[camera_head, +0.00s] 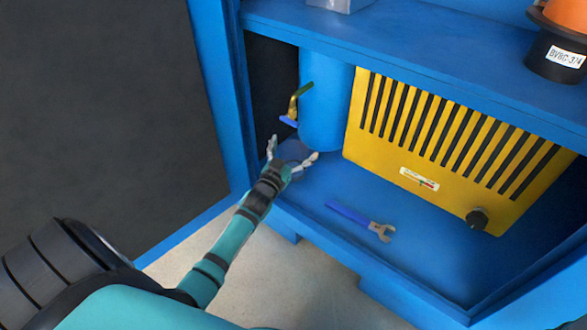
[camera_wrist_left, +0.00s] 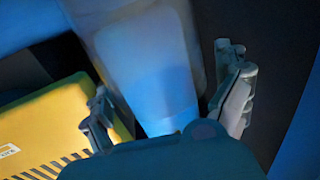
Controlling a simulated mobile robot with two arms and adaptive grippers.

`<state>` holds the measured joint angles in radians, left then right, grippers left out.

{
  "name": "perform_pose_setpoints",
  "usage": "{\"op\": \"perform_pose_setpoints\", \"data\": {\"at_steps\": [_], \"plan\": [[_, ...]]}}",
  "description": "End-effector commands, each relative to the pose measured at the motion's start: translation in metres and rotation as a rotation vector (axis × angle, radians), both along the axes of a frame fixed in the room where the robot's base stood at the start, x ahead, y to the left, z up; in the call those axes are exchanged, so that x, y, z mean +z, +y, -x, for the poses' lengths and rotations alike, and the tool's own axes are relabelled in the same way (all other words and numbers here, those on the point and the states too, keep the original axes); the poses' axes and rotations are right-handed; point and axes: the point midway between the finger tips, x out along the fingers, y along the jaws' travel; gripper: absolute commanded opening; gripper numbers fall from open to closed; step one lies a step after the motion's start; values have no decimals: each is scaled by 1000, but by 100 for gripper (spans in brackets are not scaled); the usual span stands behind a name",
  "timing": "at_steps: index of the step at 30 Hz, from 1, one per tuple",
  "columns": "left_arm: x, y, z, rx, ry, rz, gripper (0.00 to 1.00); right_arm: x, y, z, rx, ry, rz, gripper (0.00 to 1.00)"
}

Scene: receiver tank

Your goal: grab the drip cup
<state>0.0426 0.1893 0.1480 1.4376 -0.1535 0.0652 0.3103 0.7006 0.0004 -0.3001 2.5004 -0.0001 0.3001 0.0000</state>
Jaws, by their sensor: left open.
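A dark blue rounded thing, likely the drip cup (camera_head: 292,151), sits low in the blue cabinet, below the valve and beside the foot of the tank. My left gripper (camera_head: 293,150) reaches in from the front with its fingers open, one on each side of it. In the left wrist view the open fingers (camera_wrist_left: 163,72) flank a pale, blue-tinted cylindrical shape; I cannot tell whether this is the cup or the tank. Contact with the fingers cannot be made out. The cup's lower part is hidden by my gripper. My right gripper is not in view.
The blue tank (camera_head: 325,105) with a green-handled brass valve (camera_head: 294,104) stands just behind. A yellow slotted panel (camera_head: 440,140) is to the right. A blue-handled wrench (camera_head: 360,220) lies on the cabinet floor. The shelf (camera_head: 400,52) overhangs; the open dark door (camera_head: 110,120) is left.

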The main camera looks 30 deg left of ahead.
Motion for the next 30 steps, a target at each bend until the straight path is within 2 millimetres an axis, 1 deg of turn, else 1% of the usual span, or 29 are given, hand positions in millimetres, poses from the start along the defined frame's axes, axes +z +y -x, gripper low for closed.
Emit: {"op": "perform_pose_setpoints", "data": {"at_steps": [5,6,23,30], "plan": [[0,0,0,0,1,0,100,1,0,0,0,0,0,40],[0,0,0,0,1,0,99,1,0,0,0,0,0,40],[0,0,0,0,1,1,25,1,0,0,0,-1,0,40],[1,0,0,0,0,1,24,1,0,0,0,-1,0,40]]}}
